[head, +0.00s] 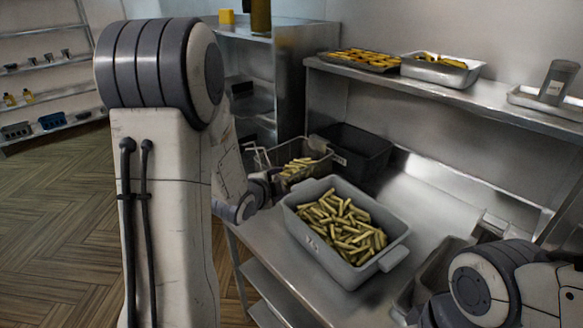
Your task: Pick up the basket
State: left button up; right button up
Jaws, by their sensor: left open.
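A wire basket (322,168) with yellow-green fries in it stands at the back left of the steel counter. A thin wire handle or frame shows at its left side. My left gripper (270,182) is open, low at the basket's near left side. My left arm hides part of it, and I cannot tell whether the fingers touch the basket. My right arm shows at the lower right, but its gripper is not in view.
A grey tub (295,222) full of fries stands close in front of the basket. A black bin (365,150) stands behind it. A wall shelf (470,97) above carries trays and a cup.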

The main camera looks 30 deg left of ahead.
pick_arm(q)
jog(key=s+a+r+m+t+y, duration=0.1)
jog(key=s+a+t, duration=0.1)
jog(key=a, duration=0.5)
jog(key=s+a+r+m+t+y, duration=0.1)
jog(key=s+a+r+t+y, duration=0.15)
jog(key=a, duration=0.45)
jog(key=shift+h, duration=0.35)
jog(key=p+x, duration=0.5)
jog(key=x, duration=0.4)
jog(key=shift+w+a+f, duration=0.1)
jog(key=shift+w+a, duration=0.1)
jog(key=shift+w, duration=0.05)
jog(key=shift+w+f, duration=0.1)
jog(key=shift+w, duration=0.05)
grip_shut()
